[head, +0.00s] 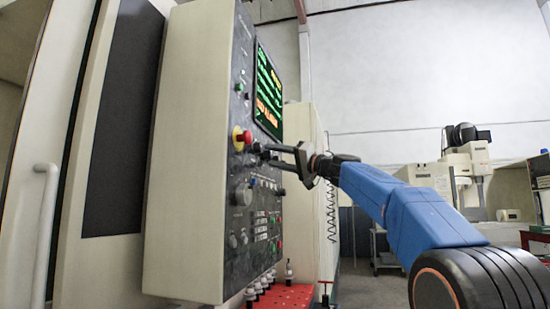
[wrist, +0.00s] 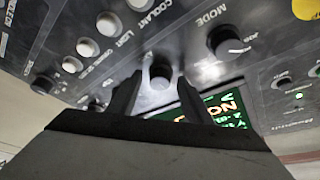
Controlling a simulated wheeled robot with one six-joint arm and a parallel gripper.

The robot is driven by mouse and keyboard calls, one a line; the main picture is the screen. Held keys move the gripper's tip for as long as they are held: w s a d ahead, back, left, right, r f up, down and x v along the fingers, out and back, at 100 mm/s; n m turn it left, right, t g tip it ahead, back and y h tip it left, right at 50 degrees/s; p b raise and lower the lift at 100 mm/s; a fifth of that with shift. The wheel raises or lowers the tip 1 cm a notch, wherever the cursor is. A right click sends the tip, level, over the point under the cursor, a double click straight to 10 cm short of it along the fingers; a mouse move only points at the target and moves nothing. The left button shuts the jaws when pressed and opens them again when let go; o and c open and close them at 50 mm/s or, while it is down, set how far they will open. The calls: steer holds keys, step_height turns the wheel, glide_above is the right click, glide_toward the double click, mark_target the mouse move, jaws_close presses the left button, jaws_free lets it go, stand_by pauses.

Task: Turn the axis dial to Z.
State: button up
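My gripper (head: 266,156) reaches the dark face of the control panel (head: 236,175) from the right in the head view. In the wrist view my gripper (wrist: 160,84) is open, with one finger on each side of a black round dial (wrist: 160,72). Gaps show between the dial and both fingers, so it is not gripped. This may be the axis dial, but its label and pointer setting cannot be read. In the head view the dial cannot be made out clearly behind the fingers.
A dial labelled MODE (wrist: 229,43) and white buttons (wrist: 110,24) sit near the fingers. In the head view a red and yellow emergency stop (head: 241,138) is just left of my gripper, below the lit screen (head: 268,90). A red rack (head: 285,295) stands below.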

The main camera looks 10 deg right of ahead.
steer(key=c, duration=1)
steer(key=shift+m, duration=0.4)
steer(key=m, duration=0.1)
steer(key=m+h, duration=0.1)
steer(key=m, duration=0.1)
steer(key=m+h, duration=0.1)
steer(key=shift+s+r+m, duration=0.15)
steer(key=shift+r+m, duration=0.15)
steer(key=shift+m, duration=0.1)
steer(key=shift+r+m+g+h, duration=0.15)
steer(key=shift+m+h, duration=0.3)
steer(key=shift+m, duration=0.5)
steer(key=shift+f+m+g+h, duration=0.15)
steer(key=shift+m+h, duration=0.3)
steer(key=shift+m, duration=0.5)
steer(key=shift+r, duration=0.1)
steer(key=o, duration=1.1)
steer(key=shift+c, duration=0.2)
